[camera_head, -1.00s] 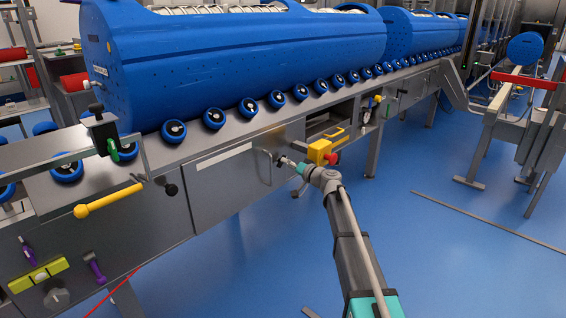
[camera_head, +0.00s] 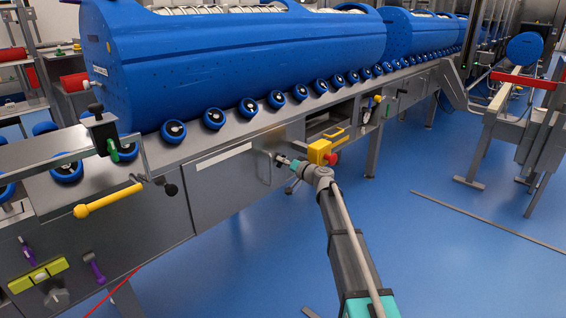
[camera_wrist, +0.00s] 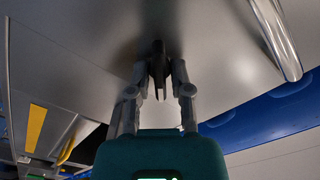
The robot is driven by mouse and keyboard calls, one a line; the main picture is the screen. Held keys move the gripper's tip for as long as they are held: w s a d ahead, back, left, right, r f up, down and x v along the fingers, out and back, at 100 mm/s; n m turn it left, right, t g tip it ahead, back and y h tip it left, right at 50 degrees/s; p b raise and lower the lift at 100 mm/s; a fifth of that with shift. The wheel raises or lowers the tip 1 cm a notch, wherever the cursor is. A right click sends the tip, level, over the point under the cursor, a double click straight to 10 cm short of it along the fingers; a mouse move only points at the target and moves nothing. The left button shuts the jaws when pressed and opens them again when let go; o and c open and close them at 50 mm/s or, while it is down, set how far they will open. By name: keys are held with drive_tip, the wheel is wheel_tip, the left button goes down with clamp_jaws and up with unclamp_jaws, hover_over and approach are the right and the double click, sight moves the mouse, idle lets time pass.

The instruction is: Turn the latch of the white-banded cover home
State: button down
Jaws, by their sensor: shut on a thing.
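The white-banded cover (camera_head: 215,190) is a grey metal panel on the front of the long conveyor, with a pale strip along its upper part and a bar handle (camera_head: 264,168) at its right. It fills much of the wrist view as a grey surface (camera_wrist: 75,55), upright to my gripper. The latch (camera_wrist: 157,58) is a small dark piece on that surface. My gripper (camera_head: 281,158) is at the right end of the cover, and in the wrist view its fingers (camera_wrist: 161,72) are closed on the latch. The latch's exact angle is hard to tell.
A yellow box with a red button (camera_head: 321,152) sits just right of my gripper. A yellow lever (camera_head: 108,200) juts out at the left. Large blue tubs (camera_head: 235,65) rest on rollers above.

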drive_tip(key=shift+m, duration=0.6)
drive_tip(key=m, duration=0.3)
drive_tip(key=shift+w+f, duration=0.1)
drive_tip(key=shift+d+m, duration=0.1)
drive_tip(key=shift+m, duration=2.3)
drive_tip(key=c, duration=0.6)
unclamp_jaws()
drive_tip(key=shift+o, duration=0.2)
drive_tip(key=v, duration=1.2)
